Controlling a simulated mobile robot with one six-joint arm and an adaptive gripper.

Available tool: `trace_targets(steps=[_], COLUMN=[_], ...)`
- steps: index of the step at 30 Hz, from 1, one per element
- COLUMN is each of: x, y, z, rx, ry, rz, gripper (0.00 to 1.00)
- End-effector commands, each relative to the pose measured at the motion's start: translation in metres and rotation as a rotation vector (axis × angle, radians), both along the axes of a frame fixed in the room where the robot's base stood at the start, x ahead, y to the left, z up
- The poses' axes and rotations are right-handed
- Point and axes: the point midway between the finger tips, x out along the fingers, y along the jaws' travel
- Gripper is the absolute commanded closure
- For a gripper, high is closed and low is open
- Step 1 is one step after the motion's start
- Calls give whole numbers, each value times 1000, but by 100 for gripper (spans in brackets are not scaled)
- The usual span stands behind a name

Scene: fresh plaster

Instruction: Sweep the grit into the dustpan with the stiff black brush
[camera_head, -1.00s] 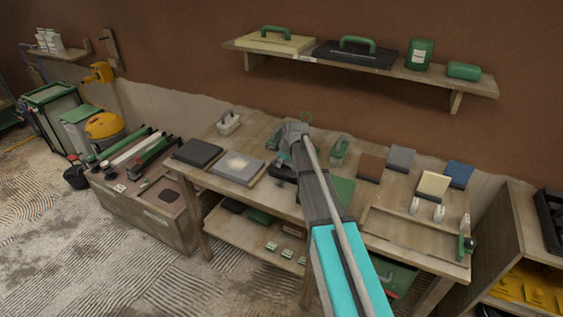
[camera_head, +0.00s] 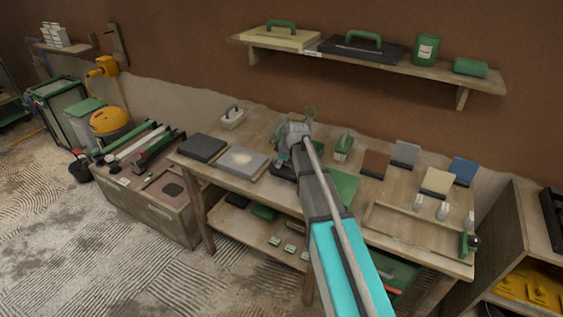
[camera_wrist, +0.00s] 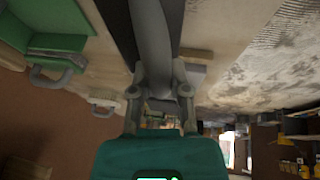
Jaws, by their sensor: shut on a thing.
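In the head view my gripper (camera_head: 290,140) is over the middle of the workbench, partly hidden by its own arm. In the wrist view my gripper (camera_wrist: 159,88) is shut on a long grey, handle-like thing (camera_wrist: 156,40) between its fingers. I cannot tell whether it is the stiff black brush. A grey board (camera_head: 227,168) left of the gripper bears a pale, grainy-looking patch (camera_head: 243,158), possibly the grit. A flat green thing (camera_head: 344,185) lies right of my arm; I cannot tell whether it is the dustpan.
A dark board (camera_head: 202,148) lies at the bench's left. A wooden frame (camera_head: 410,238) lies near the front right. A wall shelf (camera_head: 390,67) hangs above.

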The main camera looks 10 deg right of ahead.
Motion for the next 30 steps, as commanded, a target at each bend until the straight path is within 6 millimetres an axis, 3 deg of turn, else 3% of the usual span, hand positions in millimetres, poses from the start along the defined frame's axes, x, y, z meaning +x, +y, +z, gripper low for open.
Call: trace_targets(steps=[30], x=[-28], y=[22], z=[2], rx=[1], ry=[-1], rz=[0], gripper=[100])
